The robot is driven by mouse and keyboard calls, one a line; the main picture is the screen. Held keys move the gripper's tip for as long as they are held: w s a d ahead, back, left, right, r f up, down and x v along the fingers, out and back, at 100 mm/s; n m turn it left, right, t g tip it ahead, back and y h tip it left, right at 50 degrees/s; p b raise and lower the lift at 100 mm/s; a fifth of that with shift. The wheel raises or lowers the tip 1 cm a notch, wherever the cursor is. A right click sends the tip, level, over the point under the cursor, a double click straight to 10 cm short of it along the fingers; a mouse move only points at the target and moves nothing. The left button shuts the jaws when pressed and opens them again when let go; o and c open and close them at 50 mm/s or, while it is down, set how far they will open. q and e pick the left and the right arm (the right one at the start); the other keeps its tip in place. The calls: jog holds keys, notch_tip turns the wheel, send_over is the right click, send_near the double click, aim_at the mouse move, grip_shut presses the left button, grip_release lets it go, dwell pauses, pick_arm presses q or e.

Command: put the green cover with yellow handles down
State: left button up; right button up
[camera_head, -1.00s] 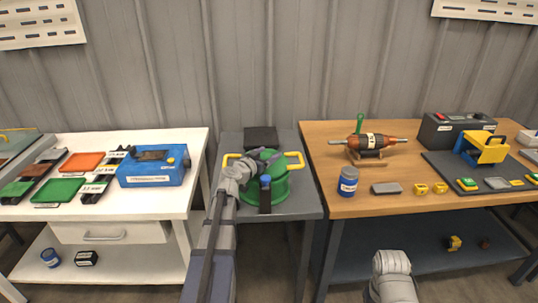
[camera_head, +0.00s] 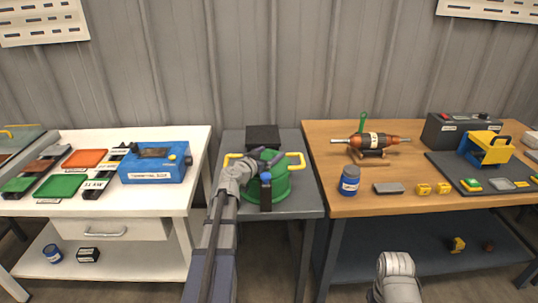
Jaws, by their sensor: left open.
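The green cover (camera_head: 278,187) is round, with a yellow handle on each side, the right one (camera_head: 296,160) in plain sight. It sits on the small grey table (camera_head: 300,204) in the middle. My left gripper (camera_head: 258,163) is over the cover's top left part, and its open state leaves it holding nothing that I can see. My left arm hides the cover's left side and part of the left handle. My right arm shows at the bottom right, but its gripper is not in view.
A black box (camera_head: 262,137) stands behind the cover, and a dark upright block with a blue top (camera_head: 266,192) stands in front. A white bench (camera_head: 150,206) with a blue box (camera_head: 155,169) is left. A wooden bench (camera_head: 342,208) with a copper rotor (camera_head: 372,140) is right.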

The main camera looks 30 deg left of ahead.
pick_arm(q)
jog(key=shift+r+p, duration=0.3)
jog(key=shift+r, duration=0.1)
jog(key=s, duration=0.4)
jog(key=s+r+p, duration=0.1)
jog(key=s, duration=0.7)
jog(key=shift+a+r, duration=0.25)
jog(key=shift+f, duration=0.1)
